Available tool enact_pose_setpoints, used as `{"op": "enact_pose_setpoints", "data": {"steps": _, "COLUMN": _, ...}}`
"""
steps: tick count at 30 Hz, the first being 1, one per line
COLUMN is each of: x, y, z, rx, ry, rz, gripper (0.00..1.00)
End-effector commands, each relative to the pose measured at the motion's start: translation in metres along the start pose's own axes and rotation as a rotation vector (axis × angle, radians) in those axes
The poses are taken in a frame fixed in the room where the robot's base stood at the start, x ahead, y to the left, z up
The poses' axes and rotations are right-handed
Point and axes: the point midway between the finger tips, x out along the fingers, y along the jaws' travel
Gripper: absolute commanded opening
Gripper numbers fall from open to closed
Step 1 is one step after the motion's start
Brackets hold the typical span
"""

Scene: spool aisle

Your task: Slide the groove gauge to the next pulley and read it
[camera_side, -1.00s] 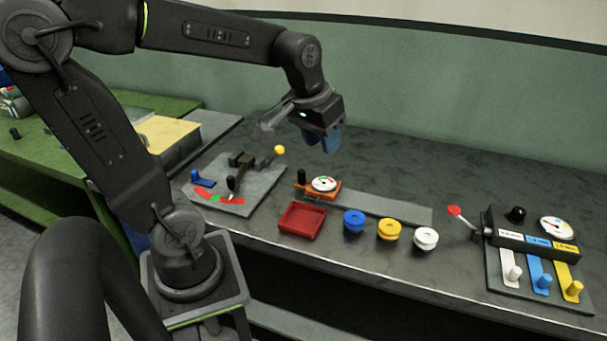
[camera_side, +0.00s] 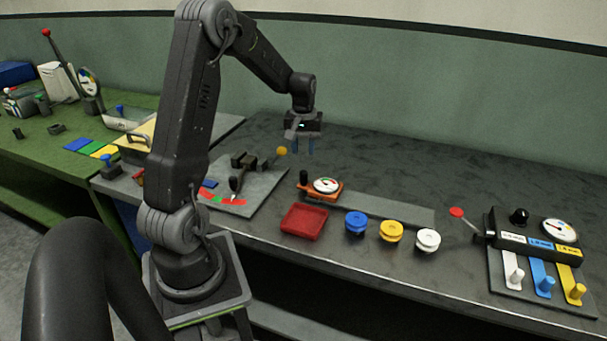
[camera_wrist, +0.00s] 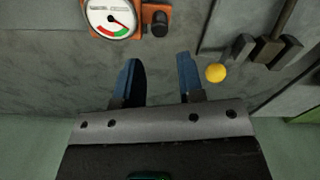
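The groove gauge (camera_side: 325,187) is an orange block with a white round dial and a black knob. It sits at the left end of a flat grey rail (camera_side: 390,208). In the wrist view the gauge (camera_wrist: 111,18) is at the top, its needle near the red and green band, with the black knob (camera_wrist: 160,24) to its right. Three pulleys stand in front of the rail: blue (camera_side: 356,223), yellow (camera_side: 391,231) and white (camera_side: 428,240). My gripper (camera_wrist: 160,75) has its blue fingers apart with nothing between them, above and behind the gauge.
A red tray (camera_side: 304,221) lies left of the blue pulley. A grey plate left of the gauge carries a lever with a yellow ball (camera_side: 281,151), close to my fingers. A lever box (camera_side: 535,240) with a dial stands at the right. The bench behind the rail is clear.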

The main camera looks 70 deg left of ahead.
Motion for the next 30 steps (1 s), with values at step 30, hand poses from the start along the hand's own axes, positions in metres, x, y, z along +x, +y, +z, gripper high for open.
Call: {"op": "enact_pose_setpoints", "data": {"steps": 30, "x": 0.092, "y": 0.000, "z": 0.001, "rx": 0.002, "ry": 0.001, "rz": 0.001, "gripper": 0.25}}
